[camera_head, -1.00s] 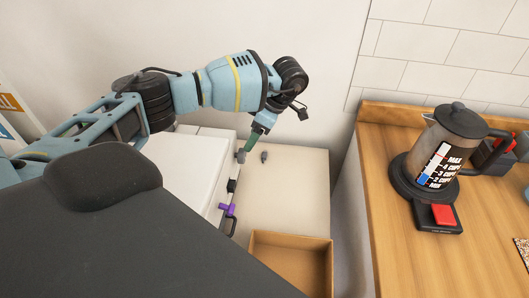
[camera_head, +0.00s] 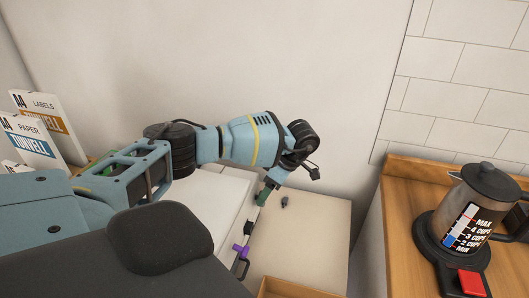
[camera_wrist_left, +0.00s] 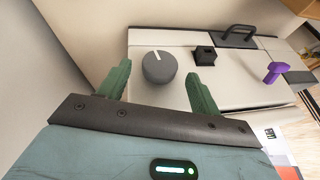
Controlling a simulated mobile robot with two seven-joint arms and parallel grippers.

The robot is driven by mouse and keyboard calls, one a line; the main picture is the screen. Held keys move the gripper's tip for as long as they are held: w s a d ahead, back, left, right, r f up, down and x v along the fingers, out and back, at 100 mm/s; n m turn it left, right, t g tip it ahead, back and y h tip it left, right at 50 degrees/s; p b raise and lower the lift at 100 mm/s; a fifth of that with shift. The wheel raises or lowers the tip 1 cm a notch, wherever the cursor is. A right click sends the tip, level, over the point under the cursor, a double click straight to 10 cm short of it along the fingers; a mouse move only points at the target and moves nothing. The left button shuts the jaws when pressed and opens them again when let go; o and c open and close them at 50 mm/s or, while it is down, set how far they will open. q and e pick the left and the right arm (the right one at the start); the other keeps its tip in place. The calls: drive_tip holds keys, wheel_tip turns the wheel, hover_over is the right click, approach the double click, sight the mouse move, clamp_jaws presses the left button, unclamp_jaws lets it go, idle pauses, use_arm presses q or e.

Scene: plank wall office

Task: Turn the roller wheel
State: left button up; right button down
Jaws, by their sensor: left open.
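The roller wheel (camera_wrist_left: 159,68) appears to be the round grey knob with a white mark on a pale machine panel (camera_wrist_left: 225,90) in the left wrist view. My left gripper (camera_head: 264,197) is open. In the left wrist view its two green fingers stand to either side of the knob, with a gap on each side; I see no contact. In the head view the gripper reaches down to the edge of the white machine (camera_head: 222,190), and the knob is hard to make out. The right gripper is not in view.
A purple lever (camera_wrist_left: 274,72), a black block (camera_wrist_left: 205,55) and a black handle (camera_wrist_left: 238,36) are near the knob. A coffee maker (camera_head: 465,215) stands on the wooden counter (camera_head: 400,220).

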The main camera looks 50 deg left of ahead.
use_arm(q)
drive_tip(key=shift+x, duration=1.15)
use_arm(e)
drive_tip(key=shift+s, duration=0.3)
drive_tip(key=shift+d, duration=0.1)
use_arm(q)
drive_tip(key=c, duration=1)
drive_tip(key=shift+o, duration=0.2)
drive_tip(key=shift+s+r+t+p, duration=0.1)
drive_tip(key=shift+r+t+p, duration=0.2)
drive_tip(key=shift+p, duration=0.25)
drive_tip(key=n+t+y+p, duration=0.1)
drive_tip(key=t+y, duration=0.1)
drive_tip(key=t, duration=0.1)
drive_tip(key=n+t+y+p, duration=0.1)
drive_tip(key=t+y+p, duration=0.1)
drive_tip(key=t+y, duration=0.1)
drive_tip(key=s+f+n+t+y+p, duration=0.1)
drive_tip(key=t+y, duration=0.1)
drive_tip(key=t, duration=0.3)
drive_tip(key=shift+s+d+f+y+p, duration=0.1)
drive_tip(key=shift+d+y+p, duration=0.2)
drive_tip(key=shift+d, duration=0.1)
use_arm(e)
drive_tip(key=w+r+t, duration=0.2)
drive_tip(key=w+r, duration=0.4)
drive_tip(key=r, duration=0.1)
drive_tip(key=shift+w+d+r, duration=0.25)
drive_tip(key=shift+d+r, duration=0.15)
